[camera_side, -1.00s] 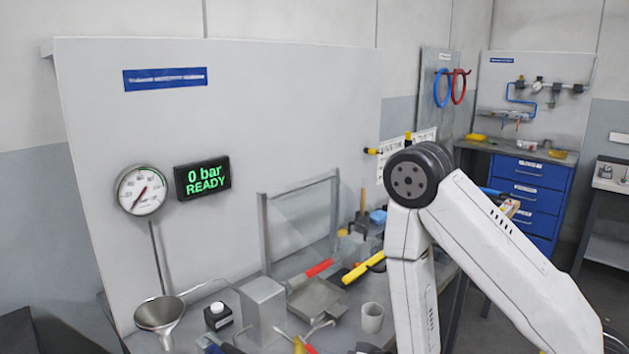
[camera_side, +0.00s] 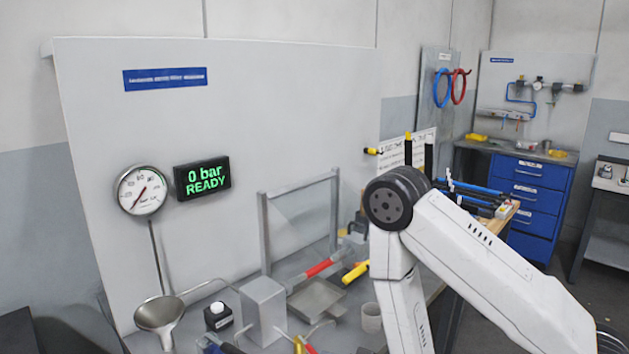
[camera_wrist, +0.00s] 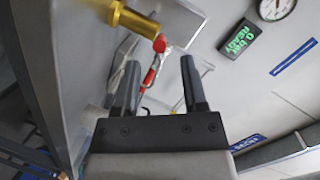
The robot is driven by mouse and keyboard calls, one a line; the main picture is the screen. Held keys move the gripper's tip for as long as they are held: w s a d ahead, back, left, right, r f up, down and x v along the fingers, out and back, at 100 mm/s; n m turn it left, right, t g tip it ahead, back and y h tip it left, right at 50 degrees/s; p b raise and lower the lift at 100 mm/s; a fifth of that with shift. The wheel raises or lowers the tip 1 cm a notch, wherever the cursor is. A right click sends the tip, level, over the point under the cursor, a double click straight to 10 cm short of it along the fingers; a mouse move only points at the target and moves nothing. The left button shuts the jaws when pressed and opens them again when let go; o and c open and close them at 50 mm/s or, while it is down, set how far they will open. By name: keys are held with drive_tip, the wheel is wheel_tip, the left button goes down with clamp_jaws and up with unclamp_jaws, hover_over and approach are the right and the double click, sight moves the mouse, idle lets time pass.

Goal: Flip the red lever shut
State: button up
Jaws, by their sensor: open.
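A red lever (camera_side: 318,268) with grey metal ends lies low at a slant on the bench, beside a grey upright frame. In the wrist view a red lever (camera_wrist: 149,77) shows beyond and between the fingers, with a round red end (camera_wrist: 160,45) above it. My gripper (camera_wrist: 159,62) is open, with its two dark fingers wide apart and nothing visible between their tips. The red part appears some distance beyond the tips, with no contact visible. In the side view my arm covers part of the bench, and I cannot clearly make out the fingers.
A yellow handle (camera_side: 355,272) is right of the red lever. A grey block (camera_side: 263,310), a shallow tray (camera_side: 318,298), a grey cup (camera_side: 371,318), a black bottle (camera_side: 218,316) and a funnel (camera_side: 159,316) crowd the bench. The display (camera_side: 202,178) reads 0 bar READY. A brass rod (camera_wrist: 130,15) shows near the fingers.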

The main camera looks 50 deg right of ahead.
sight(313, 351)
drive_tip(key=shift+x, duration=2.85)
clamp_jaws()
